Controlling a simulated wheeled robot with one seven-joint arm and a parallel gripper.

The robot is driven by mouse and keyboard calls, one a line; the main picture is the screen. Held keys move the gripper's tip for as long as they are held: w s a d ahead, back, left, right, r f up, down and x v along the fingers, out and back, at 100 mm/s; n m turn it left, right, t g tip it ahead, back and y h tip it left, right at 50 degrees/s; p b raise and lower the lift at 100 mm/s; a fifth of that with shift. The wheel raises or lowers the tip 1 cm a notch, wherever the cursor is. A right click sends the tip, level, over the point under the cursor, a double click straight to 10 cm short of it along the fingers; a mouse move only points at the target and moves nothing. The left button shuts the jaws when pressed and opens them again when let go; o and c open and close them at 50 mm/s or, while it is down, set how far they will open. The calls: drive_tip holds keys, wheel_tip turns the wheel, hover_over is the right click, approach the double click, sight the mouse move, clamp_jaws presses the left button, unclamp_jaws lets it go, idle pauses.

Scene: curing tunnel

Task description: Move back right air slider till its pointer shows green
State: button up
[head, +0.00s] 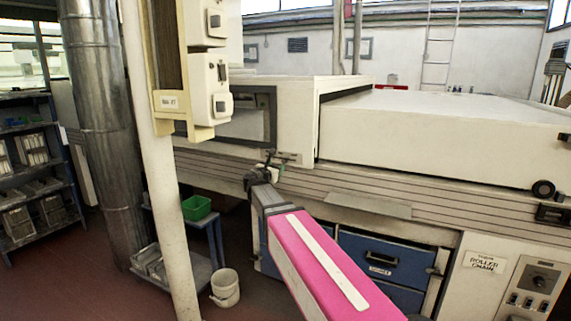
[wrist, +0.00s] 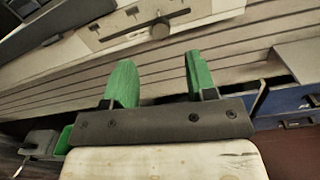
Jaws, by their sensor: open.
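An air slider shows in the wrist view as a dark round knob (wrist: 160,29) on a dark horizontal bar, set on a pale panel (wrist: 95,38). I cannot tell from its markings whether it is the back right one, and no green pointer reading is visible. My gripper (wrist: 161,80) has two green fingers, spread apart with nothing between them, a little short of the knob. In the head view my gripper (head: 270,167) is at the tunnel's side, by a small dark bar (head: 286,156); the arm and gripper hide much of that spot.
The cream tunnel housing (head: 440,130) has a ribbed side rail (head: 450,205) beneath it. Another black knob (head: 543,189) is at the far right. Blue drawers (head: 385,258) are below. A white post (head: 165,210) and control boxes (head: 208,95) stand left of my arm.

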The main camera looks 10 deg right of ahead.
sight(284, 162)
drive_tip(key=x, duration=0.9)
drive_tip(key=shift+f, duration=0.1)
